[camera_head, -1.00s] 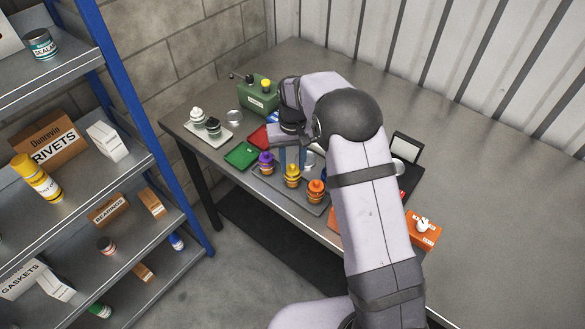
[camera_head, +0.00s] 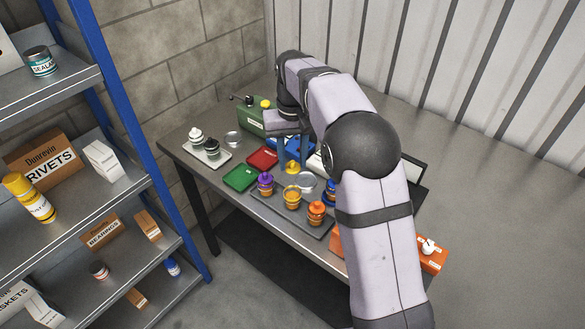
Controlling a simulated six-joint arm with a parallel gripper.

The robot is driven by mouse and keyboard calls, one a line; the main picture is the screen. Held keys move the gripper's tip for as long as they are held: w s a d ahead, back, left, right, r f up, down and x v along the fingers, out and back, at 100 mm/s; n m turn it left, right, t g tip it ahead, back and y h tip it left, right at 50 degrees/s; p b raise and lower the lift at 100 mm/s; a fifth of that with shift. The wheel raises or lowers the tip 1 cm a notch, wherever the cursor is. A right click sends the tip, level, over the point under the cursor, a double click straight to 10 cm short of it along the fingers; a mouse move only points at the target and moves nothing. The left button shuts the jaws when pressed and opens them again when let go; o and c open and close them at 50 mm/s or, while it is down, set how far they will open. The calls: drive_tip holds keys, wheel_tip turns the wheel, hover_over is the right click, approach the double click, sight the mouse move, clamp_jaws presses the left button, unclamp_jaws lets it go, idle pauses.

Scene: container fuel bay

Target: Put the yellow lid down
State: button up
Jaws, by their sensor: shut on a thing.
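My gripper (camera_head: 292,158) is shut on the yellow lid (camera_head: 292,168) and holds it above the work table, behind the jars. An open jar with amber contents (camera_head: 292,198) stands on the dark grey tray (camera_head: 282,217) in front of it, its top uncovered. A purple-lidded jar (camera_head: 265,184) stands left of it and an orange-lidded jar (camera_head: 316,213) right of it. A blue-lidded jar (camera_head: 331,189) is partly hidden by my arm. The lid is apart from the open jar.
A green tray (camera_head: 240,178), a red tray (camera_head: 262,158) and a blue tray (camera_head: 303,147) lie left and behind. A clear round dish (camera_head: 308,182) sits beside the open jar. A green box (camera_head: 251,119) stands at the back. An orange box (camera_head: 432,259) is at right.

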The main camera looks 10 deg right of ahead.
drive_tip(key=shift+w+r, duration=0.1)
drive_tip(key=shift+w+m, duration=0.15)
drive_tip(key=shift+m, duration=0.15)
drive_tip(key=shift+w+f, duration=0.15)
drive_tip(key=shift+f, duration=0.05)
drive_tip(key=shift+m, duration=0.8)
drive_tip(key=s+f, duration=0.2)
drive_tip(key=f, duration=0.1)
drive_tip(key=shift+s+d+f, duration=0.2)
drive_tip(key=shift+s+f, duration=0.1)
drive_tip(key=shift+s, duration=0.1)
drive_tip(key=shift+m, duration=0.6)
drive_tip(key=s+d, duration=0.1)
drive_tip(key=s, duration=0.1)
drive_tip(key=s+d, duration=0.2)
drive_tip(key=s, duration=0.1)
drive_tip(key=shift+s+d, duration=0.3)
drive_tip(key=shift+d, duration=0.1)
drive_tip(key=shift+m, duration=0.4)
drive_tip(key=d+r, duration=0.3)
drive_tip(key=shift+s+d+r, duration=0.1)
drive_tip(key=shift+d+r, duration=0.05)
drive_tip(key=shift+d, duration=0.05)
